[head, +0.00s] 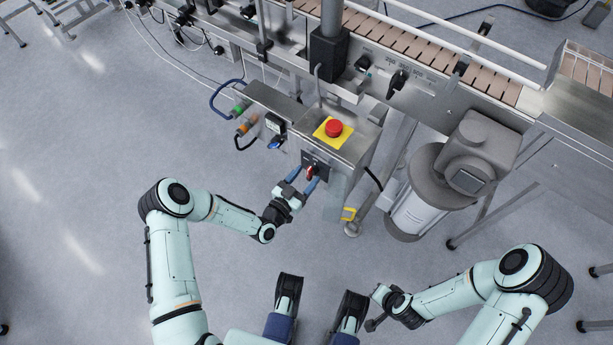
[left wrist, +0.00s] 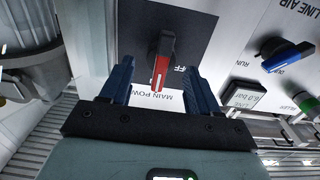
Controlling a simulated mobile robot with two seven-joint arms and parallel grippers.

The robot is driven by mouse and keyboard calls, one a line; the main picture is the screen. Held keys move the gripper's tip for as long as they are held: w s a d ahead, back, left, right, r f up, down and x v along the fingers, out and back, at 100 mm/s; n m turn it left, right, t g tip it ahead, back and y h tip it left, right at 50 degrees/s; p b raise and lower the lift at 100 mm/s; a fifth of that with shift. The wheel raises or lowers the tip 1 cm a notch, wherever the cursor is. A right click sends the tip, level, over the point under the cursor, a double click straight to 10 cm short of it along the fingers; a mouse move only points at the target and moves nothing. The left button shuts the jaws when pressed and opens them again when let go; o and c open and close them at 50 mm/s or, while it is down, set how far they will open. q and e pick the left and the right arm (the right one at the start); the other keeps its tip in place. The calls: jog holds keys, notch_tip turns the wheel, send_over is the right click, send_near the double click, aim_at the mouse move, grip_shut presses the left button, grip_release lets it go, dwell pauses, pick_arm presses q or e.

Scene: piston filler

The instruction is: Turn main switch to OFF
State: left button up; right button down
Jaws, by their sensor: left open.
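The main switch is a red handle (head: 310,173) on a dark square plate, on the front of the steel control box. In the left wrist view the red handle (left wrist: 161,68) points down the picture on its dark plate (left wrist: 205,30). Partly covered lettering ending in "FF" is beside it and "MAIN POW" is below. My left gripper (head: 304,180) is open, with its blue fingers (left wrist: 158,72) on either side of the handle. Gaps show between handle and fingers; I cannot tell the depth. My right gripper (head: 376,308) is low in the head view, away from the box; its jaws are unclear.
A red emergency button (head: 333,128) on a yellow plate sits atop the box. A grey motor unit (head: 470,160) stands right; floor is clear at left.

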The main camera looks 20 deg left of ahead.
pick_arm(q)
jog(key=shift+w+d, duration=0.15)
jog(key=shift+w, duration=0.25)
pick_arm(e)
jog(key=shift+w+d+f, duration=0.1)
jog(key=shift+w, duration=0.05)
pick_arm(q)
jog(key=shift+c, duration=0.2)
jog(key=c, duration=1)
jog(key=shift+o, duration=0.3)
